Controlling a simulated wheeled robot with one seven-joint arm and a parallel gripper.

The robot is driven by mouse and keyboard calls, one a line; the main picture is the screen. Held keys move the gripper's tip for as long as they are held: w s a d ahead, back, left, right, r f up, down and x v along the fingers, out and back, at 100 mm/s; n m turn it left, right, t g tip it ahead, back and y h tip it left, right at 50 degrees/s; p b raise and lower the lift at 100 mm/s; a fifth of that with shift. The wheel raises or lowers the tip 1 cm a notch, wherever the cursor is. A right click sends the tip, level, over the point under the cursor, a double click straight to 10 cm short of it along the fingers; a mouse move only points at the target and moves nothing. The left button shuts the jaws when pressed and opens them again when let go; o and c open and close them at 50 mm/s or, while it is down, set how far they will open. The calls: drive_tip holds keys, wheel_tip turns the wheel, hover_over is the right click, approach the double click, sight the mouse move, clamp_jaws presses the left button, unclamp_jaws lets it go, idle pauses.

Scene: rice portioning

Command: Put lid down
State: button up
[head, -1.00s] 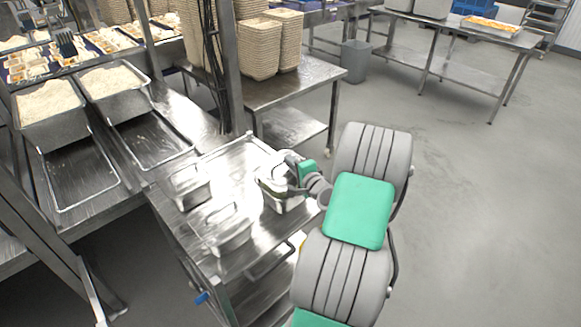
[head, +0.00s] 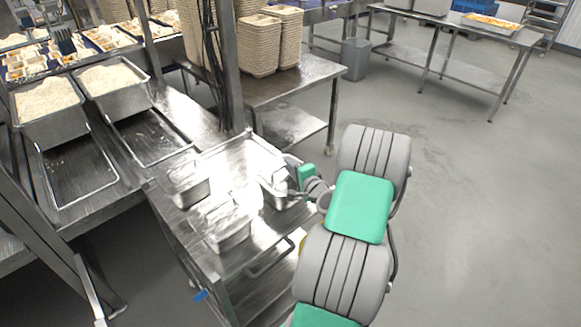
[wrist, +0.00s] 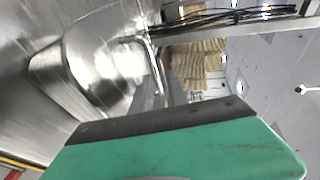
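My gripper (wrist: 160,84) is at the right side of the steel cart in the head view (head: 283,178), over a metal container (head: 279,200). In the wrist view a shiny metal lid (wrist: 97,68) lies in front of my fingers. Its thin bent handle (wrist: 152,52) runs in between the two fingers, which look close together on it. Glare and my gripper hide most of the lid in the head view. I cannot tell whether the lid's edge touches the container all around.
Two more metal containers stand on the cart (head: 172,222), one at the back left (head: 188,188) and one at the front (head: 229,232). A steel post (head: 230,70) with cables rises behind the cart. Stacked trays (head: 258,45) stand on a table behind. The floor at right is clear.

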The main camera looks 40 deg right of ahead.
drive_tip(key=shift+o, duration=1)
